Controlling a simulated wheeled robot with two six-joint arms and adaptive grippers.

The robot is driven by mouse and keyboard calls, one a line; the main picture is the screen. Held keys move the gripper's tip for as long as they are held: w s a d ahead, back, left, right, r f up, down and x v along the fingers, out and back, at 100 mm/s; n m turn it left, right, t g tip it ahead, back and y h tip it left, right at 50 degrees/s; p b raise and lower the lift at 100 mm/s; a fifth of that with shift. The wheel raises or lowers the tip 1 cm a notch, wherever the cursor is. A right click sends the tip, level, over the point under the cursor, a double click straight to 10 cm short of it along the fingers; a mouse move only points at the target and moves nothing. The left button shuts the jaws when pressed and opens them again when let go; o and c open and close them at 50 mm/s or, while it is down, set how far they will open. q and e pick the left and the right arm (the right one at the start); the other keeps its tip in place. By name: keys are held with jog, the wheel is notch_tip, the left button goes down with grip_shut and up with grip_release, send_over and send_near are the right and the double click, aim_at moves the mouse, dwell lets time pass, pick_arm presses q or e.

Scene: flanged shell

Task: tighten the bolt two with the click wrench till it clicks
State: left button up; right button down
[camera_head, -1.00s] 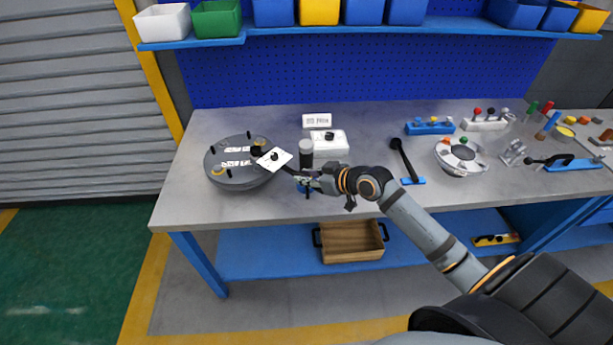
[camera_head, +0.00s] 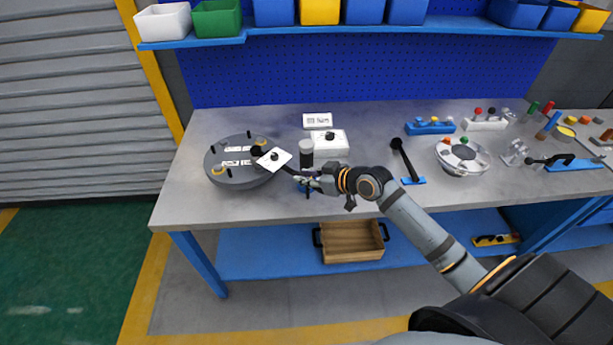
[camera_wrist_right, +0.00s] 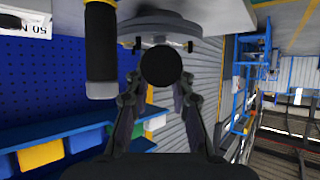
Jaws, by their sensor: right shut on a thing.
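The flanged shell (camera_head: 232,180) is a round grey disc at the left of the bench, with upright black pegs, two white labels and yellowish pieces on its top. My right gripper (camera_head: 306,181) is shut on the dark click wrench, just right of the shell. The wrench (camera_wrist_right: 163,66) shows end-on as a black round between my fingers in the wrist view. Its far end reaches the shell's right side, where a white plate with a black knob (camera_head: 274,158) hides part of it. I cannot tell which bolt is number two or how the wrench sits on it. My left gripper is out of view.
A dark grey cylinder (camera_head: 306,155) stands close behind my right gripper. Behind it are a white box with a black knob (camera_head: 329,141) and a small sign (camera_head: 317,120). A black-handled tool (camera_head: 404,160) on a blue base stands to the right. The bench's front left is clear.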

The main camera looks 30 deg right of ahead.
jog(key=shift+f+b, duration=0.9)
jog(key=shift+f, duration=0.25)
jog(key=shift+a, duration=0.15)
jog(key=shift+s+a+f+m+t+h+p, duration=0.15)
jog(key=shift+s+a+m+h+p, duration=0.15)
jog(key=shift+a+m+h+p, duration=0.5)
jog(key=shift+s+a+m+t+h+p, duration=0.2)
jog(key=shift+s+a+m+h+p, duration=0.15)
jog(key=shift+a+p, duration=0.5)
jog(key=shift+s+a+f+m+t+h+p, duration=0.15)
jog(key=shift+s+a+m+h+p, duration=0.3)
jog(key=shift+a, duration=0.7)
jog(key=shift+w+h, duration=0.15)
jog(key=shift+h, duration=0.15)
